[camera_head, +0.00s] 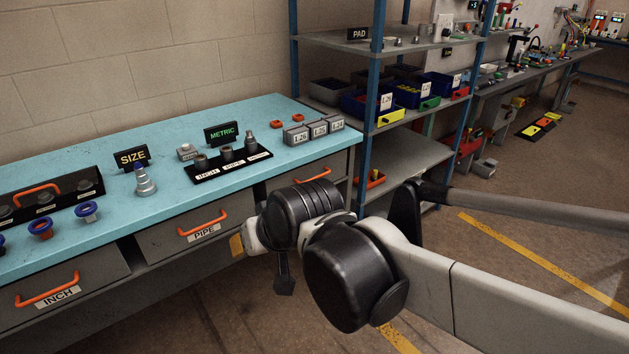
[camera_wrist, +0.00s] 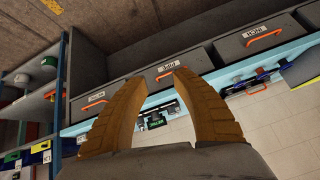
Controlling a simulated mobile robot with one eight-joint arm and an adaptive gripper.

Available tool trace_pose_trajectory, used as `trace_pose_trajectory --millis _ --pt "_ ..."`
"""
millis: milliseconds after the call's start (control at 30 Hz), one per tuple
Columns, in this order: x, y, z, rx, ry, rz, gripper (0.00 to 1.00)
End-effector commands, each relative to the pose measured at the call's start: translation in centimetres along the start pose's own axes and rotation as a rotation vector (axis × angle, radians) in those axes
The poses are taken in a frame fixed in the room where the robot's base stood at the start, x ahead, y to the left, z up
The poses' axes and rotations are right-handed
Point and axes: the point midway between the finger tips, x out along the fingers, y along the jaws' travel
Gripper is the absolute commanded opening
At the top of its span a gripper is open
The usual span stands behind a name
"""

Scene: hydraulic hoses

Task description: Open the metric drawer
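In the head view, the right-hand drawer (camera_head: 300,182) under the blue bench looks closed. Its orange handle (camera_head: 314,173) shows, but my arm hides its label. The wrist view is upside down and shows this drawer at the left, with a small white label (camera_wrist: 96,97) too small to read. My gripper (camera_wrist: 163,76) is open and empty, with two orange-yellow fingers apart. In the wrist view, its tips appear in front of the PIPE drawer (camera_wrist: 150,78). One finger also shows in the head view (camera_head: 237,245), below and right of the PIPE drawer's handle.
The PIPE drawer handle (camera_head: 202,223) and INCH drawer handle (camera_head: 47,290) stick out from closed fronts. A green METRIC sign (camera_head: 222,134) stands on the benchtop (camera_head: 200,120) among fittings. A blue-posted shelf (camera_head: 410,160) stands right of the bench. Floor in front is open.

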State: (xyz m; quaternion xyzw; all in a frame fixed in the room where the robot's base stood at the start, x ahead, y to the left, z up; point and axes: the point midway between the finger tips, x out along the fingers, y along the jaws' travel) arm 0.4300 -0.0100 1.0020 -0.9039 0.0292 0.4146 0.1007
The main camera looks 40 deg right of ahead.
Motion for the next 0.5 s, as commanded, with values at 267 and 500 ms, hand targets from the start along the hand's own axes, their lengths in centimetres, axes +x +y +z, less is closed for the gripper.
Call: trace_pose_trajectory --millis 267,500 --pt "7.8 4.1 -11.8 0.391 0.182 -0.066 0.32" --pt "15.4 12.0 -18.2 0.728 0.357 -0.125 0.32"
